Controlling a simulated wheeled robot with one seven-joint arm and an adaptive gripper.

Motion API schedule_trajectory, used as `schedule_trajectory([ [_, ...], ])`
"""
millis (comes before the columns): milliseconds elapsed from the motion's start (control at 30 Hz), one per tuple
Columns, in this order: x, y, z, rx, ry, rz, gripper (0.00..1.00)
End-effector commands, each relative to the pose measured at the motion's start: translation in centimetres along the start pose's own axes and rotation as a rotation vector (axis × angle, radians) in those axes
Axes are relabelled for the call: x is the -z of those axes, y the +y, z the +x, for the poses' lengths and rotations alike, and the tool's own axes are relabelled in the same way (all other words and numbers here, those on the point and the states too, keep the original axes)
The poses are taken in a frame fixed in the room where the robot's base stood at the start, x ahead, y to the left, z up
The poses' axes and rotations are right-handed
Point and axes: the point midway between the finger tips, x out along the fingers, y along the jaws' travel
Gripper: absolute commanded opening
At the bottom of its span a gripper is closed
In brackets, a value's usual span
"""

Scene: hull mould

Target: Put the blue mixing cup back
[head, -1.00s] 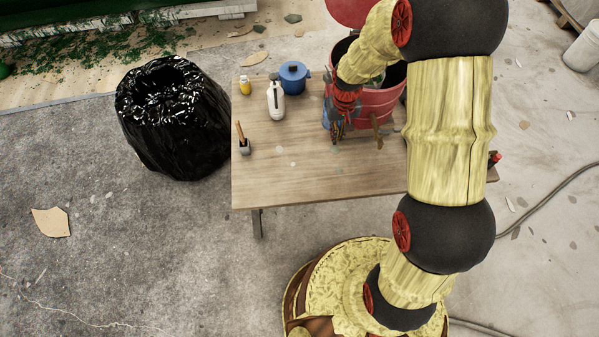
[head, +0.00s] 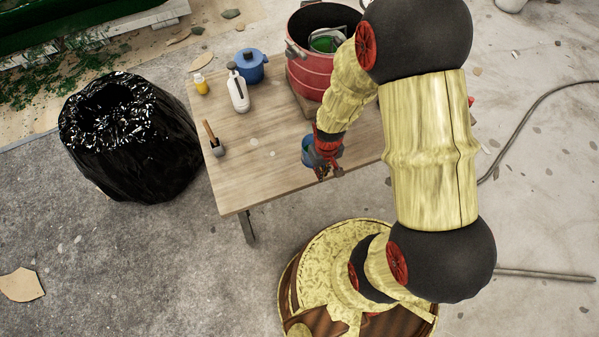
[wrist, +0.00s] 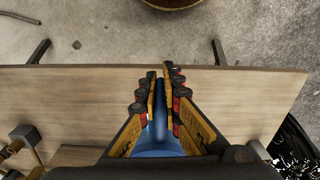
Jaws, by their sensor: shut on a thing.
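The blue mixing cup (head: 308,152) is at the front part of the wooden table (head: 262,183) in the head view, partly hidden by my gripper. My gripper (head: 325,172) is shut on the cup's near side. In the wrist view, the fingers (wrist: 160,100) close on a blue wall of the cup (wrist: 158,140), and the table surface lies beyond them. Whether the cup's base touches the table I cannot tell.
A red bucket (head: 310,72) with something green inside stands at the table's back. A black bag (head: 130,140) is left of the table. The table's front middle is clear.

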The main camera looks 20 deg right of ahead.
Motion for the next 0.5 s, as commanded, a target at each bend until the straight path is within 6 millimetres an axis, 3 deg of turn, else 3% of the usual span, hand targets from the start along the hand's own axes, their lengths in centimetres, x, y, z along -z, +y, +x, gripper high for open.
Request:
schedule_trajectory([
  [167, 3.3, -2.1, 2.5, 0.000, -0.002, -0.004, 0.00],
  [300, 4.9, -3.1, 5.0, 0.000, -0.002, -0.002, 0.00],
  [500, 6.3, -3.9, 6.5, 0.000, 0.000, -0.001, 0.00],
])
